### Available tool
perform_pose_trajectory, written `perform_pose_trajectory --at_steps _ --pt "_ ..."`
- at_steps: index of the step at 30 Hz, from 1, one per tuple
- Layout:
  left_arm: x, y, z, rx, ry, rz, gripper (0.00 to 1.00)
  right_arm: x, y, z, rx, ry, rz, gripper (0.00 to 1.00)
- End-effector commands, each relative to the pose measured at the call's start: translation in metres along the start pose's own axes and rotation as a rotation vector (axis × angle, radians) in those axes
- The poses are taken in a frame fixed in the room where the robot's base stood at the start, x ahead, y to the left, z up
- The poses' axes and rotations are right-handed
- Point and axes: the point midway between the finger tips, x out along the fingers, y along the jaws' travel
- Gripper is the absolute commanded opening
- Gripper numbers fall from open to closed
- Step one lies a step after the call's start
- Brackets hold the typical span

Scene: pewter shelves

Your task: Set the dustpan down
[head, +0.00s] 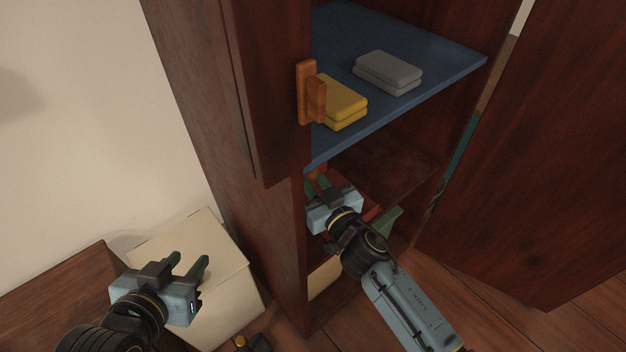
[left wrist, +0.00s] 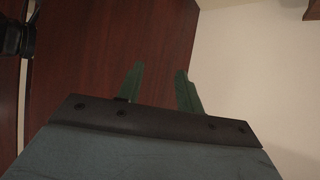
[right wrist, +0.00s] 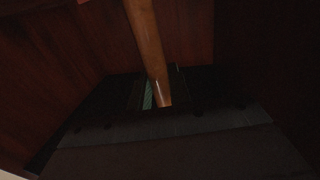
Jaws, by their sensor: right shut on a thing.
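My right gripper (head: 318,182) is inside the cabinet, below the blue shelf. It is shut on a brown-orange handle (right wrist: 147,40), which I take to be the dustpan's. The handle runs up from between the fingers in the dark right wrist view. A small orange-red part (head: 313,172) shows at the fingertips in the head view. The pan itself cannot be made out, so I cannot tell whether it touches a shelf. My left gripper (head: 187,263) is open and empty outside the cabinet, above a cream box; its spread fingers also show in the left wrist view (left wrist: 160,88).
The blue shelf (head: 440,78) bears a yellow stack (head: 342,100) and a grey stack (head: 388,72). A green piece (head: 384,226) and a lower shelf (head: 390,165) are near my right arm. The open door (head: 540,170) stands right. The cream box (head: 222,300) stands left.

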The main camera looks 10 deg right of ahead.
Motion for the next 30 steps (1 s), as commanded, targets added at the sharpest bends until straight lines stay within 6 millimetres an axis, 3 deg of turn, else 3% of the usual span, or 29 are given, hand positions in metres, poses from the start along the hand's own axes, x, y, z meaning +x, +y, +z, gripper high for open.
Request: perform_pose_trajectory --at_steps 2,3,7,18,21,30 --pt "0.001 0.0 -0.002 0.0 0.011 0.001 0.36 0.0 0.0 0.0 0.0 0.002 0.0 0.0" --pt "0.001 0.0 -0.003 0.0 0.018 0.001 0.36 0.0 0.0 0.001 0.001 0.0 0.0 0.23" --pt "0.001 0.001 -0.004 0.0 0.02 0.001 0.36 0.0 0.0 0.001 0.0 0.0 0.0 0.4" --pt "0.0 0.001 -0.003 0.0 0.008 0.002 0.36 0.0 0.0 -0.001 0.0 0.0 0.0 0.41" --pt "-0.003 -0.001 0.008 -0.002 -0.055 -0.003 0.36 -0.001 0.0 -0.004 -0.001 0.0 0.0 0.41" --pt "-0.021 -0.011 0.055 -0.008 -0.331 -0.027 0.36 -0.063 0.0 -0.003 0.002 -0.004 0.001 0.41"
